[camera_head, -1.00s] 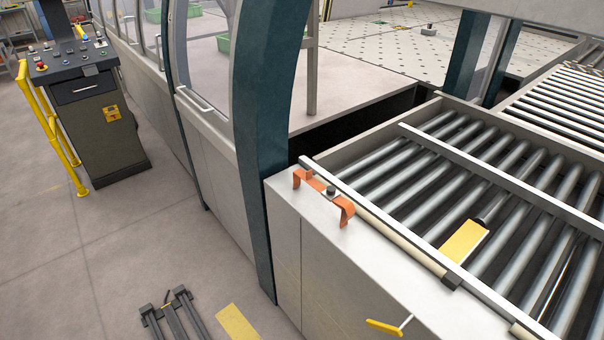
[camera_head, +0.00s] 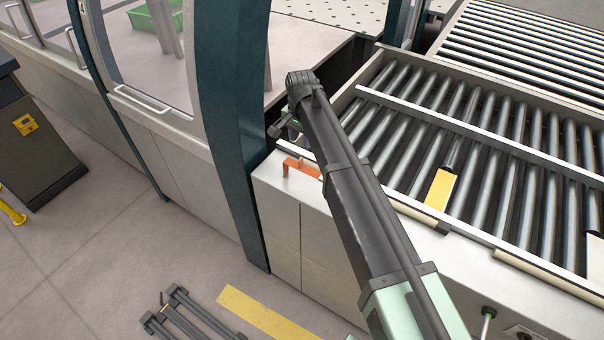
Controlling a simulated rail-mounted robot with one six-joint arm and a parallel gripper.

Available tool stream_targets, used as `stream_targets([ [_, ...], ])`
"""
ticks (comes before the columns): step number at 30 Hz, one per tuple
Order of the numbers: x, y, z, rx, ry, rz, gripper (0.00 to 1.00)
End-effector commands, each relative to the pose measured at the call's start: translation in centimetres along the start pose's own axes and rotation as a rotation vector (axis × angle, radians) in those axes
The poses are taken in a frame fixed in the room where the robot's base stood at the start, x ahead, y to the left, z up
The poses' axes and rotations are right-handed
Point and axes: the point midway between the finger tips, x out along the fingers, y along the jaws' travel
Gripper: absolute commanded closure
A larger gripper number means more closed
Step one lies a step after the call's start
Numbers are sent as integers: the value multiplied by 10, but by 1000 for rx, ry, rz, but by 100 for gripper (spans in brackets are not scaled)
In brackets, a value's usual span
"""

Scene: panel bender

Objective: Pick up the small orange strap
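The small orange strap (camera_head: 300,167) lies on the top of the white cabinet, close to its back edge by the roller conveyor. My gripper (camera_head: 280,127) is partly visible behind and above the strap, at the far end of my arm. The arm covers much of the gripper, and I cannot tell whether its fingers are open or shut.
The roller conveyor (camera_head: 476,130) with a yellow plate (camera_head: 440,188) is to the right. A dark teal post (camera_head: 236,125) rises just left of the cabinet (camera_head: 276,213). Dark rails (camera_head: 185,312) lie on the floor. A green bin (camera_head: 152,18) stands behind the glass.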

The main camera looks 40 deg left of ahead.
Motion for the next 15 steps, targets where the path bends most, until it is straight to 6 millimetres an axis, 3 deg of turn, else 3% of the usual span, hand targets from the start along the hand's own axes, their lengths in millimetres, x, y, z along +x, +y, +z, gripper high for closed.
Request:
stream_targets([
  [7, 54, 0, 0, -3, 0, 0, 64],
  [15, 66, 0, 0, -4, 0, 0, 64],
])
